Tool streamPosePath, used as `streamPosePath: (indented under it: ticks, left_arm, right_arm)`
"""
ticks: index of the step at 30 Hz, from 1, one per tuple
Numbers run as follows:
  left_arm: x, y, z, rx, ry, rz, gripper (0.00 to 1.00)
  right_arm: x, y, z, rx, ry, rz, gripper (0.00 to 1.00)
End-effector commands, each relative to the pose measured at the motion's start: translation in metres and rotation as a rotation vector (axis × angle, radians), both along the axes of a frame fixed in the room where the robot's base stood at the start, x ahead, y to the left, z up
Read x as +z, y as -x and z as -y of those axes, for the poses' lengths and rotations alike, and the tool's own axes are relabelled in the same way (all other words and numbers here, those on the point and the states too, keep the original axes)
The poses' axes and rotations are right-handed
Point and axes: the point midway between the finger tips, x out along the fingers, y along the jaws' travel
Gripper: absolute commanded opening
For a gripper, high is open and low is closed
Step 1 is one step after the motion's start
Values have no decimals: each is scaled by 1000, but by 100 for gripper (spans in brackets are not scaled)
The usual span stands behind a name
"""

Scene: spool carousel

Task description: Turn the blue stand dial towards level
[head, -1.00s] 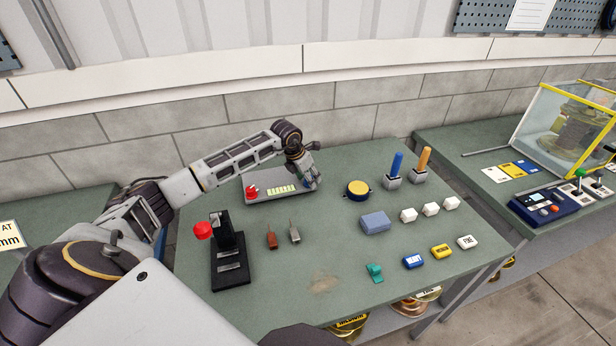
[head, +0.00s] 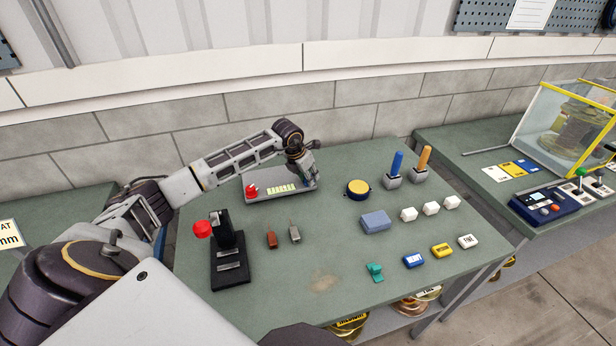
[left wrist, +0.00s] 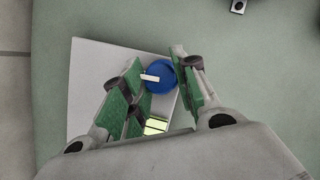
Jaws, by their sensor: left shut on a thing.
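The grey stand (head: 262,194) lies on the green bench with a red button and a lit yellow-green bar display (head: 281,189) on its top. The blue dial (left wrist: 160,77) with a white pointer mark (left wrist: 150,78) is on the stand in the left wrist view; the gripper hides it in the head view. My left gripper (head: 309,178) points down over the stand's right end. In the left wrist view my left gripper (left wrist: 158,75) has its green-padded fingers on either side of the dial, shut on it. My right gripper is not in view.
A black press with a red knob (head: 202,229) stands front left. A yellow-topped round pad (head: 358,188), a blue-grey block (head: 376,222), white cubes and labelled blocks lie to the right. Blue and orange handles (head: 424,160) stand at the back right.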

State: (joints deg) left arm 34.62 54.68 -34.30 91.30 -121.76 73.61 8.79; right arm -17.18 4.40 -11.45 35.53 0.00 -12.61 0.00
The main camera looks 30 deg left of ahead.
Motion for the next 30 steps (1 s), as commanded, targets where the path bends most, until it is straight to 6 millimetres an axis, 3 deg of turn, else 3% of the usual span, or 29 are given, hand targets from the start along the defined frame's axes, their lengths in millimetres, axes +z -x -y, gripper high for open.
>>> streamPosePath:
  ticks: [20, 30]
  left_arm:
    - [0, -1, 1, 366, -1, 5, 6]
    - [-1, -1, 3, 586, 1, 4, 6]
  right_arm:
    - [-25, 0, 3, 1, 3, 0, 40]
    - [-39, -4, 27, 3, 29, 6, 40]
